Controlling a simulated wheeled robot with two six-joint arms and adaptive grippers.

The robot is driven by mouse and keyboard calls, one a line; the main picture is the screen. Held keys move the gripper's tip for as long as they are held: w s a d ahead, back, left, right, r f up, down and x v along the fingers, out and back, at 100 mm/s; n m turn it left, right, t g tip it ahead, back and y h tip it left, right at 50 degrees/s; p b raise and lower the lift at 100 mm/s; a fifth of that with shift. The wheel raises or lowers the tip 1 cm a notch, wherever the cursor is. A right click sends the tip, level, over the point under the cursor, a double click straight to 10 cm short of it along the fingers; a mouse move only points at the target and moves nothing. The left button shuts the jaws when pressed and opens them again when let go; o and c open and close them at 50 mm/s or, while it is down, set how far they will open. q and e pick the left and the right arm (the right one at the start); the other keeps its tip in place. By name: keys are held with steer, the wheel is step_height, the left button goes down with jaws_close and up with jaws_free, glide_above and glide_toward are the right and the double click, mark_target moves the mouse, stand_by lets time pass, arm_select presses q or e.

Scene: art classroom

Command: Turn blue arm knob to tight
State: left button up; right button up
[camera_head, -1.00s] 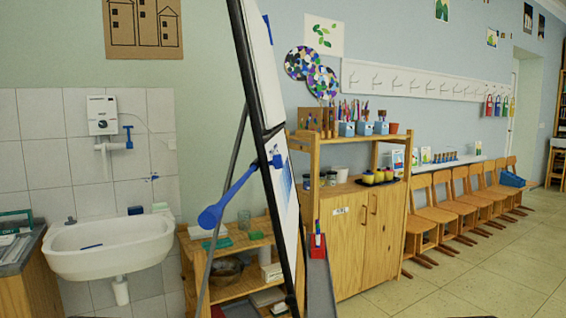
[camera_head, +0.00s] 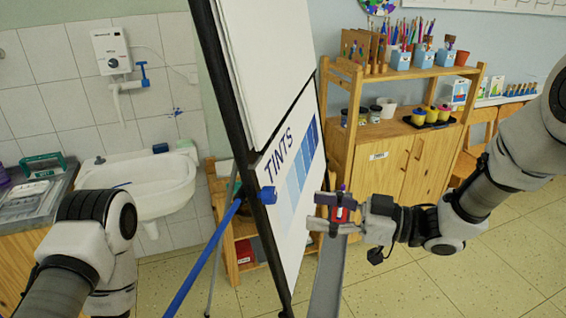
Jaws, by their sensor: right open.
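The blue arm knob (camera_head: 267,195) sits at the edge of the easel (camera_head: 236,100), beside the board marked "TINTS" (camera_head: 290,175). The blue arm (camera_head: 200,268) slants from beside it down and left, out of the frame. My right gripper (camera_head: 318,212) is open, to the right of the knob and apart from it, in front of the board's lower right part. A small red thing (camera_head: 341,214) shows between its fingers; I cannot tell whether they touch it. My left arm shows at lower left, but its gripper is not in view.
A wooden cabinet (camera_head: 385,165) with brush pots stands behind at right. A white sink (camera_head: 150,185) is at left behind my left arm. Open floor (camera_head: 440,285) lies at lower right.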

mark_target(275, 197)
steer(key=a+p, duration=0.1)
steer(key=a, duration=0.1)
steer(key=w+a+r+p, duration=0.1)
steer(key=a, duration=0.2)
steer(key=a+r+p, duration=0.1)
steer(key=a, duration=0.2)
steer(key=shift+w+r, duration=0.15)
steer(key=shift+w, duration=0.2)
steer(key=shift+s+a+r, duration=0.15)
steer(key=shift+s+a, duration=0.05)
steer(key=shift+s, duration=0.15)
steer(key=shift+w+d, duration=0.2)
steer(key=shift+w, duration=0.05)
steer(key=c, duration=1.1)
arm_select(q)
steer(key=r, duration=0.2)
steer(key=s+r, duration=0.1)
steer(key=r, duration=0.1)
steer(key=shift+a, duration=0.2)
arm_select(e)
steer(key=shift+s, duration=0.1)
jaws_close()
